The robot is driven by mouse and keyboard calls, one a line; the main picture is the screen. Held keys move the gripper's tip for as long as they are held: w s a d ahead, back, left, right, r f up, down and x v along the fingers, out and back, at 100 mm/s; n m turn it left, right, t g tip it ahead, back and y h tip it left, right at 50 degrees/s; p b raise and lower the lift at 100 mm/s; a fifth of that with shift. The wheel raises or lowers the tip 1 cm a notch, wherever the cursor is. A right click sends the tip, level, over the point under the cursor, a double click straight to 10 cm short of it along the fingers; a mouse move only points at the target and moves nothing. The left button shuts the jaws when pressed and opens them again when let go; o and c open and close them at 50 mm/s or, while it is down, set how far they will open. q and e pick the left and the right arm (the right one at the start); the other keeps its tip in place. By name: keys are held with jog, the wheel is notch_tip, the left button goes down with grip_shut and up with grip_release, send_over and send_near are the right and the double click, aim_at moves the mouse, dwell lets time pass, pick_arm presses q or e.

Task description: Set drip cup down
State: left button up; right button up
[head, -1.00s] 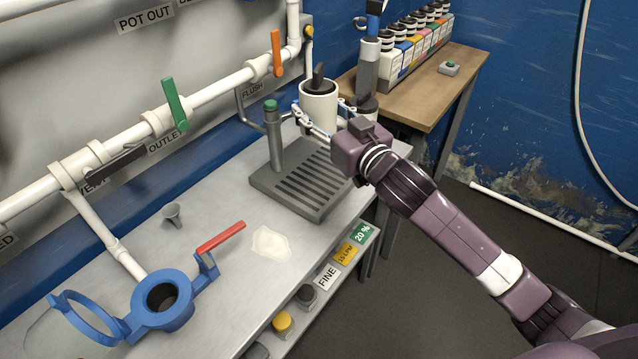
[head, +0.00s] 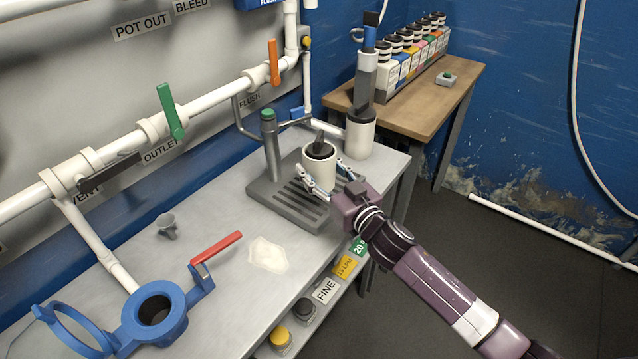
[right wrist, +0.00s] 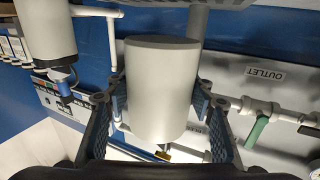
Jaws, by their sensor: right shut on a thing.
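The white drip cup (head: 319,178) has a dark inside, and a dark flat piece sticks up from it. It stands upright over the slotted grey drip tray (head: 262,188). I cannot tell whether its base touches the slats. My right gripper (head: 324,187) is shut on the cup from the front, one finger on each side. The right wrist view shows the cup (right wrist: 162,90) as a plain pale cylinder between the two blue-padded fingers. My left gripper is in neither view now.
A white canister (head: 359,138) with a grey upright tool stands close behind the cup. A grey post with a green top (head: 269,140) rises at the tray's back left. A blue ring fitting with a red handle (head: 215,248) and a small grey funnel (head: 168,225) are left on the bench.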

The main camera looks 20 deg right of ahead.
aim_at(327, 190)
jog(key=shift+f+b, duration=0.35)
jog(key=shift+f, duration=1.75)
jog(key=o, duration=1.2)
jog(key=shift+f, duration=0.2)
jog(key=shift+c, duration=0.2)
jog(key=shift+s, duration=0.1)
jog(key=shift+r, duration=0.15)
jog(key=shift+s+d, duration=0.1)
jog(key=shift+s, duration=0.35)
jog(key=p+v, duration=0.2)
jog(key=v, duration=0.9)
jog(key=shift+r+p, duration=0.1)
jog(key=shift+p, duration=0.25)
